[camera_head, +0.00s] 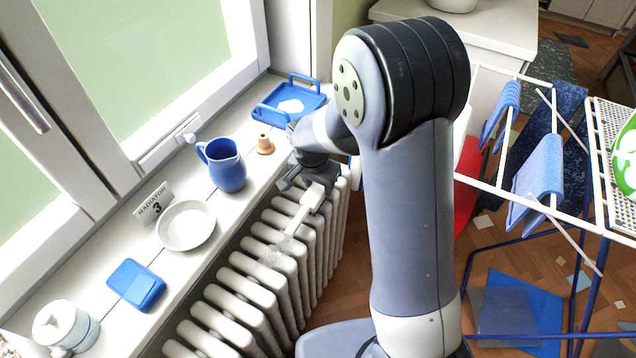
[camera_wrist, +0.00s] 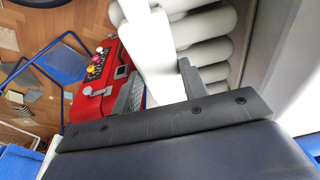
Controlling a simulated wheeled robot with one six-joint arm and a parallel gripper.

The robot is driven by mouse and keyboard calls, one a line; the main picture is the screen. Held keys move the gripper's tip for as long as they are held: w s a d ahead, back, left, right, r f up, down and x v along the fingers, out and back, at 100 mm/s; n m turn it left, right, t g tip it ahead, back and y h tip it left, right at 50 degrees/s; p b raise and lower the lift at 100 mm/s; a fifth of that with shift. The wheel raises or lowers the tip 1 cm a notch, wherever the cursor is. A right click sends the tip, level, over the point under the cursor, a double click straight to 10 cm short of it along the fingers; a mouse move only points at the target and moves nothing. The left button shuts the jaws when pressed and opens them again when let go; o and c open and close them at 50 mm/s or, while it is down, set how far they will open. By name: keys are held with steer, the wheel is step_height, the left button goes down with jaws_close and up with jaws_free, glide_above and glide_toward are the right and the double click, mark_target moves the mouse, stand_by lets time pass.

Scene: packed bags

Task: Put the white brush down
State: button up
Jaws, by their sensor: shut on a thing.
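The white brush (camera_head: 299,220) is in the jaws of my gripper (camera_head: 314,190), held by its handle. It points down and toward the lower left over the ribs of the white radiator (camera_head: 235,300); its pale bristle end is lowest. I cannot tell whether the bristles touch the ribs. In the wrist view, the white brush (camera_wrist: 148,50) runs up between the two dark fingers of my gripper (camera_wrist: 160,82), which are shut on it.
The windowsill left of the radiator holds a blue tray (camera_head: 261,113), a wooden piece (camera_head: 265,145), a blue jug (camera_head: 227,172), a sign (camera_head: 153,203), a white dish (camera_head: 186,225), a blue box (camera_head: 136,285) and a white pot (camera_head: 62,327). A drying rack (camera_head: 487,187) stands right. A red case (camera_wrist: 92,100) is below.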

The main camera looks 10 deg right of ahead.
mark_target(314, 195)
steer(key=shift+f, duration=0.15)
steer(key=o, duration=1.3)
steer(key=shift+c, duration=0.2)
steer(key=v, duration=1.2)
steer(key=shift+p, duration=0.4)
steer(key=b+x, duration=0.1)
steer(key=x, duration=1.1)
steer(key=shift+w+v, duration=0.15)
steer(key=shift+v, duration=0.8)
steer(key=shift+w+v, duration=0.2)
steer(key=shift+v, duration=0.75)
